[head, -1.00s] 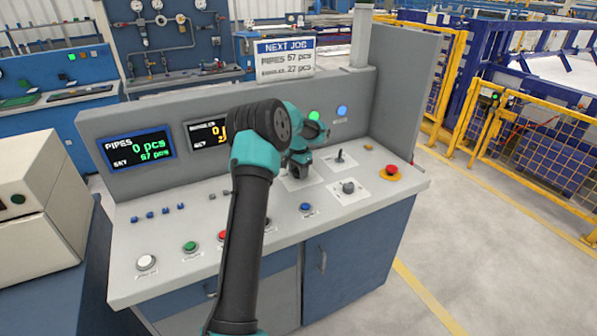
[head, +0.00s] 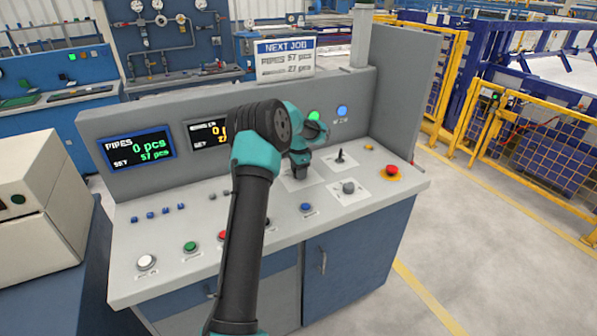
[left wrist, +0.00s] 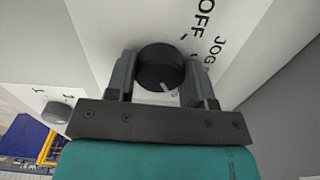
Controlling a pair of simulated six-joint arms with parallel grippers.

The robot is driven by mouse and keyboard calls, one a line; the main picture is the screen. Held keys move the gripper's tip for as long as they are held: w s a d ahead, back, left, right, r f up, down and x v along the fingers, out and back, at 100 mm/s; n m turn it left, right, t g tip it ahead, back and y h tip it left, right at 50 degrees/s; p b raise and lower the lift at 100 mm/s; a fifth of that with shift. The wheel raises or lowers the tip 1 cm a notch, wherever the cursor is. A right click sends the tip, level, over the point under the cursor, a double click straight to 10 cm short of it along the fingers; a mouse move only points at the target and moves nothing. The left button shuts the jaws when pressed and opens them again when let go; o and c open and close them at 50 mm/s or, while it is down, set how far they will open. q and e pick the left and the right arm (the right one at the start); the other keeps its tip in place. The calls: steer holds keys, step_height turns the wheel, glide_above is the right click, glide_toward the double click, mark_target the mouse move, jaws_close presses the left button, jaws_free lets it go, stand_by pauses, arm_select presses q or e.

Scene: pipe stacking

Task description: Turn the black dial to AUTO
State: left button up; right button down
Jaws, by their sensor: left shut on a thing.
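The black dial (left wrist: 160,67) sits between the two fingers of my left gripper (left wrist: 162,74) in the left wrist view. The fingers are shut on its sides. A white pointer line on the dial's face points toward the lower right of that picture. The labels OFF (left wrist: 204,22) and JOG (left wrist: 216,50) are readable beside the dial; no AUTO label is visible. In the head view my left gripper (head: 300,172) reaches down to a white plate (head: 289,184) on the console and hides the dial. My right gripper is not in view.
On the console, a joystick (head: 340,156), a grey knob (head: 348,187) and a red emergency button (head: 392,170) are to the right of my gripper. A blue button (head: 306,208) is in front. The upright panel with screens (head: 138,148) stands behind.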

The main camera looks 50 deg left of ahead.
arm_select(q)
steer(key=o, duration=0.9)
step_height(320, 180, up, 18)
steer(key=shift+f, duration=0.25)
stand_by(0.4)
